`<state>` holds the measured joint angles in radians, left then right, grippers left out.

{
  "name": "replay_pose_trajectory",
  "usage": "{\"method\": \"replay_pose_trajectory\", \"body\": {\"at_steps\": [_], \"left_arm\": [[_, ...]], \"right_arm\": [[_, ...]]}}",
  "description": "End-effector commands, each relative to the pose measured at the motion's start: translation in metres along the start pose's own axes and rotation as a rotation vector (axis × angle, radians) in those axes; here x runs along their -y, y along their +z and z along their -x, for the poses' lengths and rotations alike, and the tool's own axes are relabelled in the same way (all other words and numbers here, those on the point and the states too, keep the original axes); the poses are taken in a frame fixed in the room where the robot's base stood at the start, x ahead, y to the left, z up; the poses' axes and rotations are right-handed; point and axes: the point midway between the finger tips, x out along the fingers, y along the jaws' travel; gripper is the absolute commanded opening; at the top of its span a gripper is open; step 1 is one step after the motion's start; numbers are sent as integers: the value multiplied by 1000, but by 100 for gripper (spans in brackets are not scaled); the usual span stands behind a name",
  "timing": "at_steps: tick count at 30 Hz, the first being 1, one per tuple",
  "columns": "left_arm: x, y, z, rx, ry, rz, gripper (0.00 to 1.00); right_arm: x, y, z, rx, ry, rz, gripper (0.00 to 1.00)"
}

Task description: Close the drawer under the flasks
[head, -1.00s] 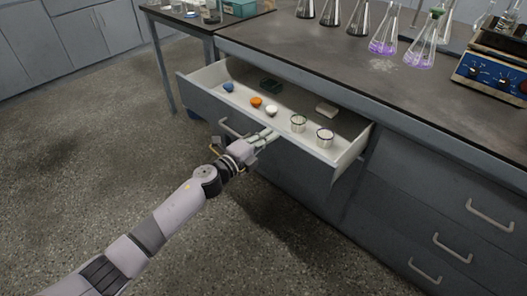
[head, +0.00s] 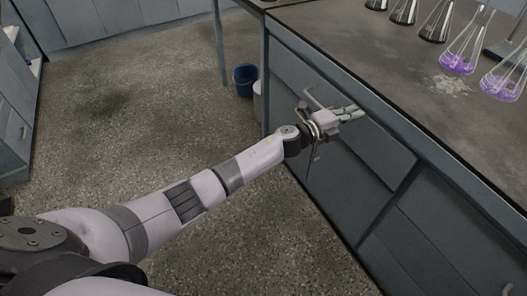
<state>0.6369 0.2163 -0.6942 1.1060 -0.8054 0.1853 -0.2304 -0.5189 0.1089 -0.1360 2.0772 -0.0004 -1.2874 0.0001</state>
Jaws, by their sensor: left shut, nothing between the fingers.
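The drawer (head: 374,146) under the bench top is in, its front about flush with the cabinet and its inside hidden. Its handle (head: 311,98) shows beside my left gripper. My left gripper (head: 358,109) is shut and empty, with its fingertips at the upper part of the drawer front. I cannot tell whether they touch it. Flasks stand on the bench top above: two with purple liquid (head: 459,60) at the right and several darker ones (head: 436,25) along the back. My right gripper is not in view.
The grey bench top (head: 385,65) has a patch of white powder (head: 450,84) near the purple flasks. A blue bucket (head: 245,80) stands on the floor beyond the cabinet's left end. The speckled floor (head: 130,130) is clear on the left.

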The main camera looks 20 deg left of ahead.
Motion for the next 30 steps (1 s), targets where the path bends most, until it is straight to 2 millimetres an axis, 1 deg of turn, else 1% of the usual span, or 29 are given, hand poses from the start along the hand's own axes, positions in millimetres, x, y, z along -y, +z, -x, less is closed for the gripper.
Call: {"method": "replay_pose_trajectory", "body": {"at_steps": [2,9,23,26,30], "left_arm": [[0,0,-3,0,0,1,0],[1,0,-6,0,-1,1,0],[5,0,-7,2,-7,0,0],[5,1,-6,2,-7,0,0],[5,7,0,1,-6,0,0]], "right_arm": [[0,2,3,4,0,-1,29],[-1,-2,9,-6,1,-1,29],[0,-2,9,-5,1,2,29],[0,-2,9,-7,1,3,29],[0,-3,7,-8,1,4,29]]}}
